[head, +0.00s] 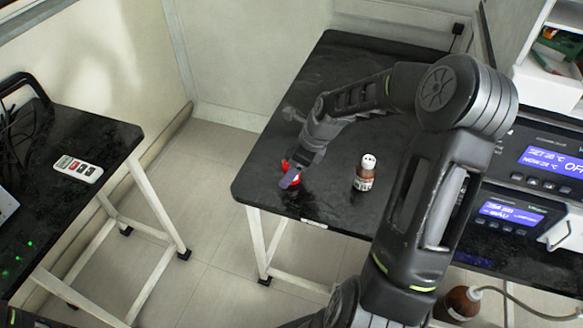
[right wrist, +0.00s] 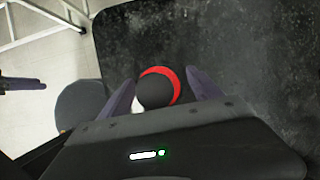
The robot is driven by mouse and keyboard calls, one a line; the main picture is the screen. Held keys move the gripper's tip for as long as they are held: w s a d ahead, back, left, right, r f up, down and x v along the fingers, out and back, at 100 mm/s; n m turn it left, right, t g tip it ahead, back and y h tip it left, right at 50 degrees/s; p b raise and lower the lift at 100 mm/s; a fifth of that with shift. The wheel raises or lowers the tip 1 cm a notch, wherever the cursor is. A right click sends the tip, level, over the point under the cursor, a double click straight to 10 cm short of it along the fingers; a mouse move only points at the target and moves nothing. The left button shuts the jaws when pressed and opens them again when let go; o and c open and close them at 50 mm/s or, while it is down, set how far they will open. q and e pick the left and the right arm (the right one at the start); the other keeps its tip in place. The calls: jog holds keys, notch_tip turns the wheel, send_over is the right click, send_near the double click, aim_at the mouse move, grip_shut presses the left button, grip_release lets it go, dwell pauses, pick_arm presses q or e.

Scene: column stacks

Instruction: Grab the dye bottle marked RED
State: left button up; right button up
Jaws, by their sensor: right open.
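A small red bottle (head: 293,166) stands near the front left edge of the black table, mostly hidden by my right gripper in the head view. Its lettering cannot be read. In the right wrist view a round dark top with a red rim (right wrist: 177,86) shows between the two fingers. My right gripper (head: 290,180) is open, with one finger on each side of it; I cannot tell whether they touch it. In the right wrist view, dark prongs at the left edge look like my left gripper (right wrist: 22,84); their opening is unclear.
A brown bottle with a white cap (head: 365,172) stands to the right on the same black table (head: 260,165). Instruments with lit displays (head: 515,212) stand further right. A side table at left holds a white remote-like device (head: 79,168). Open floor lies between the tables.

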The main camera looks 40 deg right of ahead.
jog(key=shift+c, duration=0.5)
grip_shut()
